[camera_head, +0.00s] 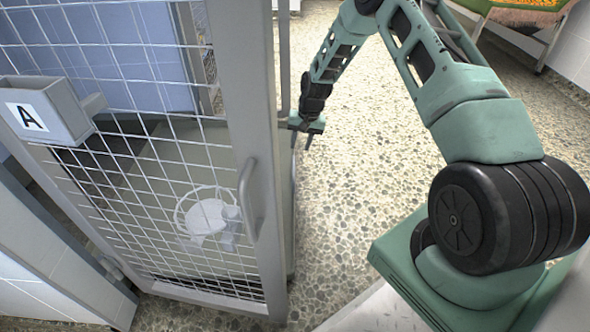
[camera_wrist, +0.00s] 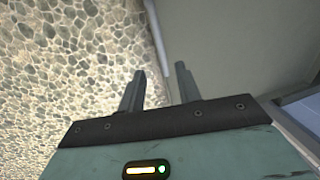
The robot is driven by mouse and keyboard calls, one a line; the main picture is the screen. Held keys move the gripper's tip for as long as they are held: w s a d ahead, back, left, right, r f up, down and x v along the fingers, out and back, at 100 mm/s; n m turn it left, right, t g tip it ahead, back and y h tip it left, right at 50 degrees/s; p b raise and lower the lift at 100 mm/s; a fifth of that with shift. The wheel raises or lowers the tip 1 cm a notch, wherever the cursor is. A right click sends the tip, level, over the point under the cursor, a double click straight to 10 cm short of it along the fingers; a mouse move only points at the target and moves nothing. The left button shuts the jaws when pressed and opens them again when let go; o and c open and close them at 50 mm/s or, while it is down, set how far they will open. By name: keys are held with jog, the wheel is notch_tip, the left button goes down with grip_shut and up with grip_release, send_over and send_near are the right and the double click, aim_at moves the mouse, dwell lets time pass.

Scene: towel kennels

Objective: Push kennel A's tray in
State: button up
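Kennel A has a wire-mesh door (camera_head: 165,150) with a grey upright handle (camera_head: 249,200) and a box labelled A (camera_head: 38,115). Behind the mesh is a flat grey-beige surface (camera_head: 185,155), which looks like the tray; the door covers much of it. The wrist view shows a plain grey surface with a pale rim (camera_wrist: 157,38), probably the same tray. My gripper (camera_head: 301,145) points down just right of the door's frame. In the wrist view my gripper (camera_wrist: 160,72) has its fingers apart with nothing between them, near that rim. I cannot tell whether they touch it.
A white ring-shaped holder (camera_head: 208,213) shows at the lower part of the mesh. A grey wall panel (camera_head: 45,245) stands at lower left.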

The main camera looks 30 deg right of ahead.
aim_at(294, 167)
jog(key=f+b, duration=0.1)
jog(key=f, duration=0.2)
jog(key=a+f+b, duration=0.1)
jog(key=f+b, duration=0.1)
jog(key=f, duration=0.1)
jog(key=w+f+b, duration=0.1)
jog(key=f+b, duration=0.1)
jog(key=f, duration=0.1)
jog(key=shift+a+f, duration=0.25)
jog(key=shift+a, duration=0.05)
grip_shut()
